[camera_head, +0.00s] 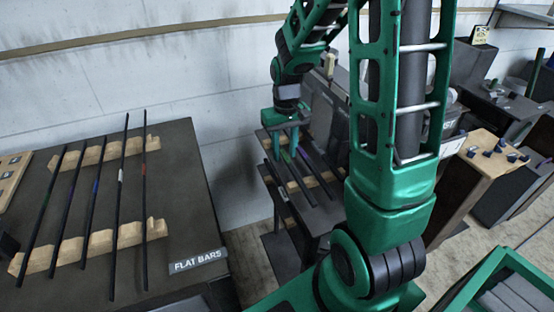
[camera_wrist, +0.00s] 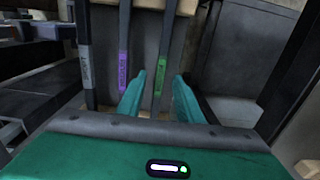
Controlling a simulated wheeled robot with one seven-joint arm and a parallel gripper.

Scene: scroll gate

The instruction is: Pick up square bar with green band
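In the wrist view, the bar with the green band (camera_wrist: 160,78) runs up the picture between the two teal fingers of my gripper (camera_wrist: 160,76). The fingers are apart, with a gap on each side of the bar, so my gripper is open. I cannot tell how far the fingertips are above or around the bar. In the head view, my gripper (camera_head: 286,142) is over the far ends of dark bars on the small table, and it partly hides them.
A purple-banded bar (camera_wrist: 123,70) lies close left of the gripper, and a grey-banded bar (camera_wrist: 86,68) lies farther left. Wooden supports (camera_head: 318,180) carry the bars. The left table (camera_head: 190,220) holds several banded bars and a "FLAT BARS" sign (camera_head: 198,262).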

